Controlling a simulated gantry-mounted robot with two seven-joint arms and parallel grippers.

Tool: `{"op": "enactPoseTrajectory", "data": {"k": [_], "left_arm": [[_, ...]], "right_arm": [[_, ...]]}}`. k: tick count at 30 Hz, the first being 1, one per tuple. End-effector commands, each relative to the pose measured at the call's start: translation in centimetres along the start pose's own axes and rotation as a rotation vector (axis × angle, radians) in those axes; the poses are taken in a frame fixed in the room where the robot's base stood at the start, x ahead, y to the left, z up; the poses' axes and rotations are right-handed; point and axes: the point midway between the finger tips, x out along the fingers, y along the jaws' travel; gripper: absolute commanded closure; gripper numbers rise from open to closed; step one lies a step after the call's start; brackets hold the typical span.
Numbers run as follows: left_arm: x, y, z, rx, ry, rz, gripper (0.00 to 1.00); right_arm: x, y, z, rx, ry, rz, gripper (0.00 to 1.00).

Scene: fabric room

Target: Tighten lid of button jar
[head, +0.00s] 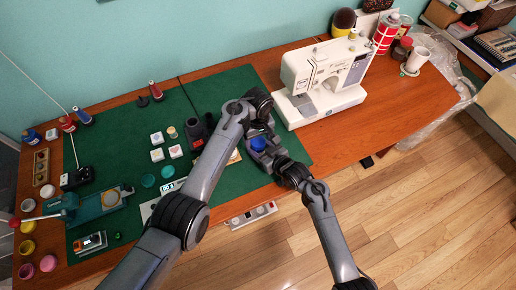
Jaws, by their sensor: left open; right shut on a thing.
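The button jar shows mainly as its round blue lid (258,143), on the green mat near the front of the table; the jar's body is mostly hidden by the grippers. My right gripper (264,152) comes in from the lower right and is shut on the jar around its body, low beside the lid. My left gripper (261,128) reaches over from the left, its wrist just behind the jar, and is open close to the lid. Whether its fingers touch the lid cannot be made out.
A white sewing machine (326,78) stands close on the right. White tiles (157,155), teal discs (148,180) and a dark red-topped object (196,130) lie left of my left arm. A power strip (251,215) is at the front edge. The mat's back middle is clear.

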Motion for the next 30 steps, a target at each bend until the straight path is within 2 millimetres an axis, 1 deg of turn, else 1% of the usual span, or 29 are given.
{"op": "enactPoseTrajectory", "data": {"k": [4, 15, 17, 20, 23, 26, 30], "left_arm": [[-0.01, -0.01, -0.02, 0.000, 0.000, 0.000, 0.24], [-0.02, -0.01, -0.01, 0.000, 0.000, 0.000, 0.81], [-0.02, -0.02, -0.01, 0.002, 0.000, 0.000, 0.82], [-0.02, -0.02, -0.02, 0.059, 0.000, 0.000, 0.83], [0.02, -0.04, -0.02, 0.227, -0.001, -0.001, 0.83], [-0.02, -0.05, -0.09, 0.487, 0.000, -0.001, 0.83], [-0.03, -0.07, -0.15, 0.889, 0.000, -0.002, 0.83]], "right_arm": [[0.00, 0.00, 0.03, 0.000, -0.001, 0.000, 1.00], [0.00, 0.01, 0.03, 0.000, -0.001, 0.000, 1.00], [0.00, 0.01, 0.03, 0.000, -0.001, 0.000, 1.00], [-0.01, 0.01, 0.03, 0.000, -0.001, 0.000, 1.00], [0.00, 0.01, 0.03, 0.000, -0.001, 0.000, 1.00], [0.00, 0.01, 0.03, 0.000, -0.001, 0.000, 1.00], [-0.01, 0.02, 0.03, 0.000, -0.001, 0.000, 1.00]]}}
